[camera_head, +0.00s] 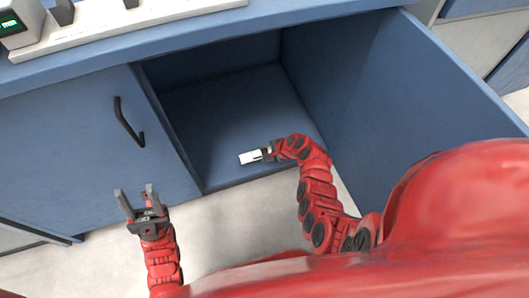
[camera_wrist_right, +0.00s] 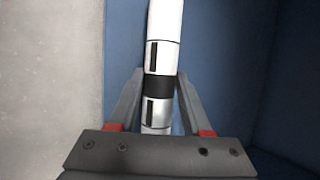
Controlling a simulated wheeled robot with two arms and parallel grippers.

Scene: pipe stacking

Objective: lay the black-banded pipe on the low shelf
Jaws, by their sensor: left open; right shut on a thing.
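The white pipe (camera_head: 250,157) with a black band is held by my right gripper (camera_head: 266,152), which reaches into the open cabinet. In the right wrist view the pipe (camera_wrist_right: 163,55) runs lengthwise between the fingers of the right gripper (camera_wrist_right: 161,76), with the black band between them. The low shelf (camera_head: 235,108) is the blue floor inside the cabinet, and the pipe is over its front part. I cannot tell whether the pipe touches it. My left gripper (camera_head: 137,200) is open and empty in front of the closed door.
The closed blue door (camera_head: 75,150) with a black handle (camera_head: 127,122) is left of the opening. The open door (camera_head: 400,100) stands to the right. The blue countertop (camera_head: 190,33) overhangs above. The shelf behind the pipe is clear.

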